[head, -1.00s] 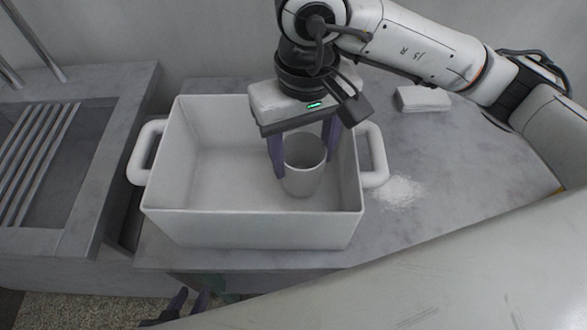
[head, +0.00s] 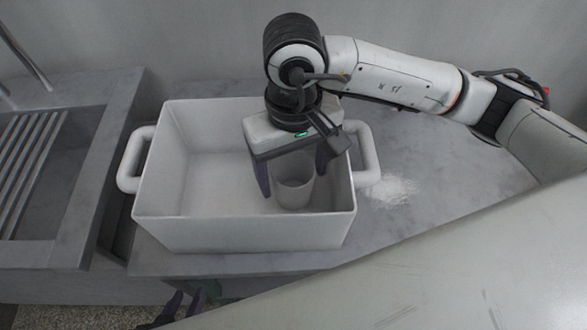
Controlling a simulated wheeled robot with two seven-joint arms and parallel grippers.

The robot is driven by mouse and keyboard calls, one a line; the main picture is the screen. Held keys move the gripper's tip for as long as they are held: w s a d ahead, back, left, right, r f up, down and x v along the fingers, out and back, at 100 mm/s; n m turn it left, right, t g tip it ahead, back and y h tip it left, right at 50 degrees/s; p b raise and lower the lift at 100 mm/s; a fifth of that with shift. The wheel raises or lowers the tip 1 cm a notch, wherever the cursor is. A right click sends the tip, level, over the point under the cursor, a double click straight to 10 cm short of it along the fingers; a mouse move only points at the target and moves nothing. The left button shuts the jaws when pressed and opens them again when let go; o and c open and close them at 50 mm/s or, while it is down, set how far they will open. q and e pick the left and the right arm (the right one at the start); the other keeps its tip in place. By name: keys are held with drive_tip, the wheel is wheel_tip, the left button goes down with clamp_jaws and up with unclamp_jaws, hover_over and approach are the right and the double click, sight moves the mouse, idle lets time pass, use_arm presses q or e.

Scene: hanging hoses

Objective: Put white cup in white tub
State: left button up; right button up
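The white tub (head: 235,232) stands on the grey counter, its open top facing up and a handle on each side. The white cup (head: 294,192) is inside the tub, upright, near its right wall. My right gripper (head: 293,180) reaches down into the tub with its dark purple fingers on either side of the cup. A thin gap shows between the left finger and the cup, so it looks open around it. The cup's rim is partly hidden by the gripper. My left gripper (head: 184,304) is low at the bottom edge, empty, its fingers apart.
A sink with a slatted drainer (head: 30,165) is at the left. A patch of white powder (head: 393,190) lies on the counter (head: 440,170) right of the tub. My own pale body covers the lower right.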

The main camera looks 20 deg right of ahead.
drive_tip(key=shift+r, duration=0.1)
drive_tip(key=shift+r+p, duration=0.25)
drive_tip(key=shift+p, duration=0.15)
wheel_tip(320, 180, up, 12)
drive_tip(key=b, duration=0.1)
drive_tip(key=shift+f, duration=0.15)
drive_tip(key=shift+s, duration=0.1)
